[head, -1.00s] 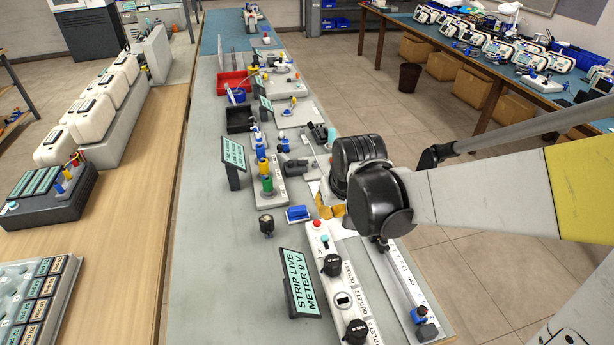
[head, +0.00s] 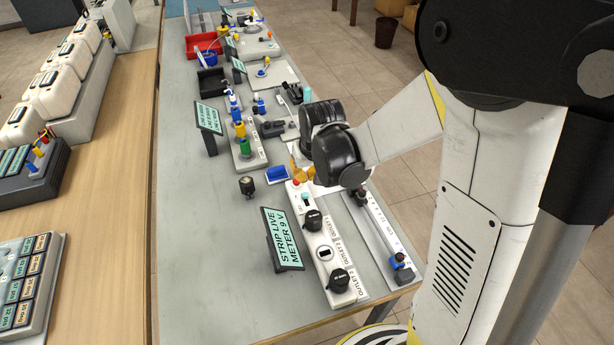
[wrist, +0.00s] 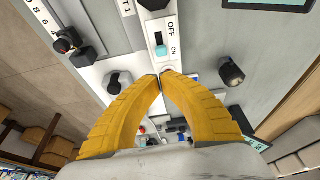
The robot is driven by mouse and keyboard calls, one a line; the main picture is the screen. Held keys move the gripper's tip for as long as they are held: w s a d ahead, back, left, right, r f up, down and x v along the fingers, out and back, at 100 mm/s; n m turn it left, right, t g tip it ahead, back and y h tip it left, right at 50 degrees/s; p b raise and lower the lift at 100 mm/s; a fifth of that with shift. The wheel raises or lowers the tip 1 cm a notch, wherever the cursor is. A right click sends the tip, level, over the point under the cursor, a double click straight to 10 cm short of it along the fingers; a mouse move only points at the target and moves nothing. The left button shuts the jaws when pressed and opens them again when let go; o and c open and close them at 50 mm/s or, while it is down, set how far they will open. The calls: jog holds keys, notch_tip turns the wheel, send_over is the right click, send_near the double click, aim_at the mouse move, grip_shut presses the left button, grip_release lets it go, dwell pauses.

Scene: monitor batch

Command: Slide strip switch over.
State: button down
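The white power strip (head: 326,259) lies on the bench, with a red round part and a small teal slide switch (head: 305,197) near its far end. In the head view the fingers (head: 299,170) are partly hidden by my wrist.
Black plugs (head: 313,221) stand on the strip. A "STRIP LIVE METER 9 V" sign (head: 283,240) stands left of it, and another long white rail (head: 383,243) lies right of it. A black knob (head: 246,186) and a blue block (head: 278,175) are nearby. Bare bench lies left.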

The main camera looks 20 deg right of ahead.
aim_at(307, 192)
jog(key=b+x, duration=0.2)
jog(key=x, duration=0.5)
jog(key=shift+s+b, duration=0.35)
jog(key=shift+s, duration=0.9)
